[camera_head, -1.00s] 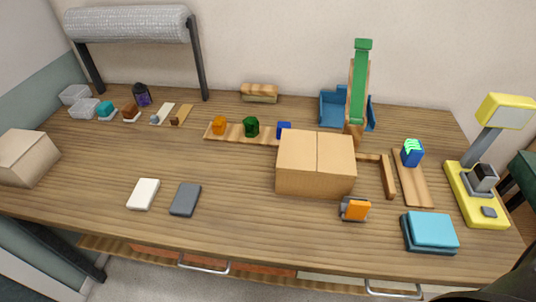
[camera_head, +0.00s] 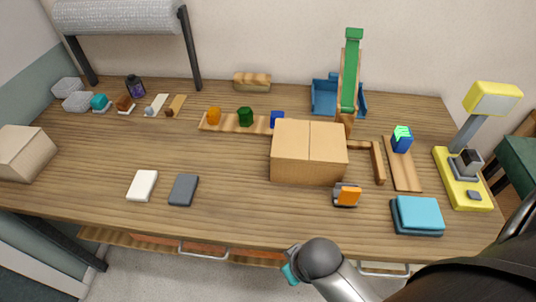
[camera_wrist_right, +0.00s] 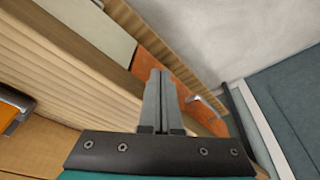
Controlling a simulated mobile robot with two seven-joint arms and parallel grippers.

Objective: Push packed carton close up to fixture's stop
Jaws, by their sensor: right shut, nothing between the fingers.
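The packed carton (camera_head: 308,153), closed and brown, stands on the table right of centre. The fixture's wooden bars show behind its right end (camera_head: 358,145) and to its right (camera_head: 378,163); a strip of bare table separates the carton from the right bar. My right gripper (camera_head: 291,271) is low at the table's front edge, in front of the carton and apart from it; its fingers are mostly hidden in the head view. In the right wrist view its fingers (camera_wrist_right: 160,75) are shut and empty, near the table edge and drawer front. My left gripper is not in view.
An orange and grey dispenser (camera_head: 347,195) stands close at the carton's front right. A teal stack (camera_head: 417,214) lies further right. A wooden strip with a blue item (camera_head: 402,143) lies beyond the fixture. Table left of the carton is clear up to the dark pad (camera_head: 184,189).

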